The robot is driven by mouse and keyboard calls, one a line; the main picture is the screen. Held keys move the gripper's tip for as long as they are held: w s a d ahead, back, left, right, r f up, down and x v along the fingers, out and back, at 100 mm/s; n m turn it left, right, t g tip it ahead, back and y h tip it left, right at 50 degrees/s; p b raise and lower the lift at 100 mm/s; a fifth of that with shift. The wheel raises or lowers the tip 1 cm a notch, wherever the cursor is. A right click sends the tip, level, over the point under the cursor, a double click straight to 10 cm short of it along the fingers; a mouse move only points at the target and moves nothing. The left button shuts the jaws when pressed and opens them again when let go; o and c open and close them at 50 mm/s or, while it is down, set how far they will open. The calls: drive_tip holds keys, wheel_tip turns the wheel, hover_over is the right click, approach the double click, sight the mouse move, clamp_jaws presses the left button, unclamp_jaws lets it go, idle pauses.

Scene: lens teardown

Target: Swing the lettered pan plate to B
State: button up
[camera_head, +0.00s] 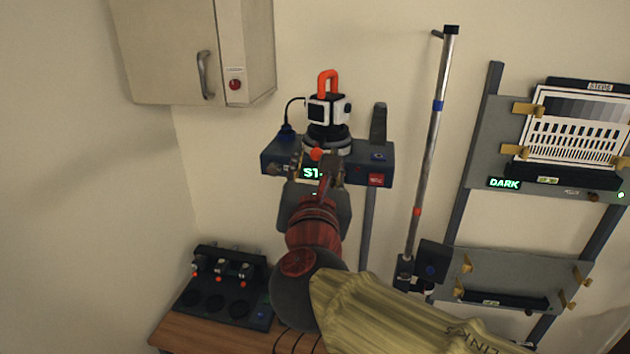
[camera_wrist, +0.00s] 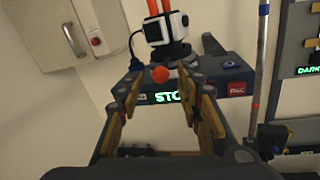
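The pan plate (camera_head: 327,146) is a round grey disc under a white-and-black camera (camera_head: 329,109) with an orange handle, on a dark wall unit (camera_head: 376,160). The plate's letters are too small to read. An orange-red ball knob (camera_head: 316,154) sits at the plate's front; it also shows in the wrist view (camera_wrist: 160,74). My gripper (camera_wrist: 163,98) is open and empty, its fingers spread on either side below the knob, apart from it. In the head view, my gripper (camera_head: 318,172) partly covers the unit's front and its green display, which starts "ST"; the wrist view shows "STO".
A red button (camera_head: 376,180) is on the unit's right front. A wall cabinet (camera_head: 165,45) hangs upper left. A metal pole (camera_head: 431,140) and chart racks (camera_head: 500,130) stand right. A dark switch box (camera_head: 225,290) sits on the wooden table (camera_head: 178,334) below.

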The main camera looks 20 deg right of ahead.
drive_tip(key=v, duration=0.8)
idle(0.4)
drive_tip(key=s+f+m+g+y+b, duration=0.2)
drive_tip(key=s+f+m+g+b, duration=0.2)
drive_tip(key=f+m, duration=0.65)
drive_tip(key=s+f+m+g+y+b, duration=0.1)
drive_tip(key=s+f+m+g+b, duration=0.4)
drive_tip(key=f, duration=1)
drive_tip(key=s+f+m+g+y+b, duration=0.2)
drive_tip(key=s+f+m, duration=0.2)
drive_tip(key=f+m, duration=0.65)
drive_tip(key=d+f+m+b, duration=0.4)
drive_tip(key=d+f+b, duration=0.2)
drive_tip(key=f+b, duration=0.3)
drive_tip(key=shift+f+g, duration=0.3)
drive_tip(key=shift+f, duration=0.55)
